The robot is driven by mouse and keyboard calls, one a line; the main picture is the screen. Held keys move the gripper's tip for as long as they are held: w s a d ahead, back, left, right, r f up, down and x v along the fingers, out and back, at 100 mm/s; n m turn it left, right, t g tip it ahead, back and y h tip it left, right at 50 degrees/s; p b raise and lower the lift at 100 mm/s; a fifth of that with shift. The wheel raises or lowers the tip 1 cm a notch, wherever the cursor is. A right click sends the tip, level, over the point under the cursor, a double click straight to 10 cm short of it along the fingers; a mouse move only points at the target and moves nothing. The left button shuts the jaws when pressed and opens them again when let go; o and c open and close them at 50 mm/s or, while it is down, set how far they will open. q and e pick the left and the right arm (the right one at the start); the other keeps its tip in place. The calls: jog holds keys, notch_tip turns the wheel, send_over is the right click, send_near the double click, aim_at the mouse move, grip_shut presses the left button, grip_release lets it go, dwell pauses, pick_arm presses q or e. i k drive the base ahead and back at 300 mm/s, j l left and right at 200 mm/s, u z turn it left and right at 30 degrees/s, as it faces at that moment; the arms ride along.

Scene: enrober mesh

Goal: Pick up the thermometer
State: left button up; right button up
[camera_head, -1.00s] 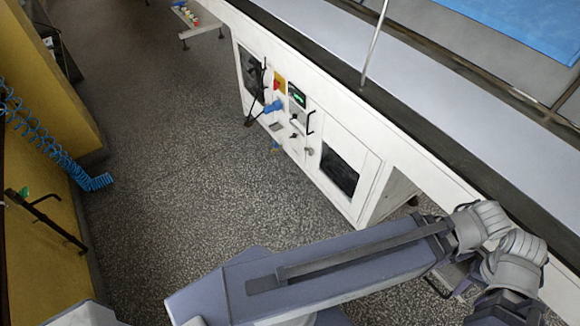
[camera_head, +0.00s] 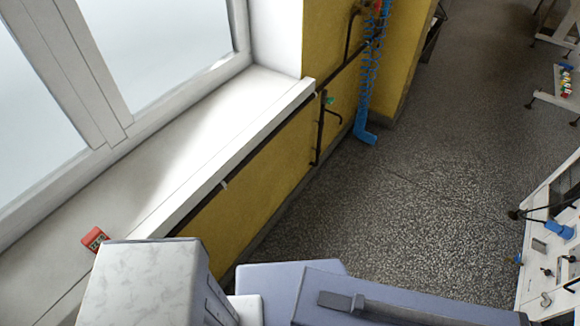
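A small red device with a dark display and light digits, which looks like the thermometer (camera_head: 92,239), lies on the white window sill at the lower left of the head view. A grey-white part of my own body stands just in front of it and is close to its lower right edge in the picture. Neither of my grippers shows in this view. One of my arm links crosses the bottom of the picture toward the right.
The white sill (camera_head: 215,135) runs along the window, mostly bare. Below it is a yellow wall (camera_head: 262,196) with dark pipes and a blue coiled hose (camera_head: 368,75). A white machine (camera_head: 545,235) with controls stands at the right edge.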

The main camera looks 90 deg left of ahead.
aim_at(92, 240)
jog(key=u, duration=4.7)
jog(key=k+l, duration=0.1)
jog(key=l, duration=0.75)
jog(key=k+l+u, duration=0.1)
jog(key=l, duration=0.3)
jog(key=k+l, duration=0.15)
jog(key=l, duration=0.25)
jog(key=k+l, duration=0.1)
jog(key=l, duration=0.35)
jog(key=l+u, duration=0.1)
jog(key=l, duration=0.3)
jog(key=i, duration=0.4)
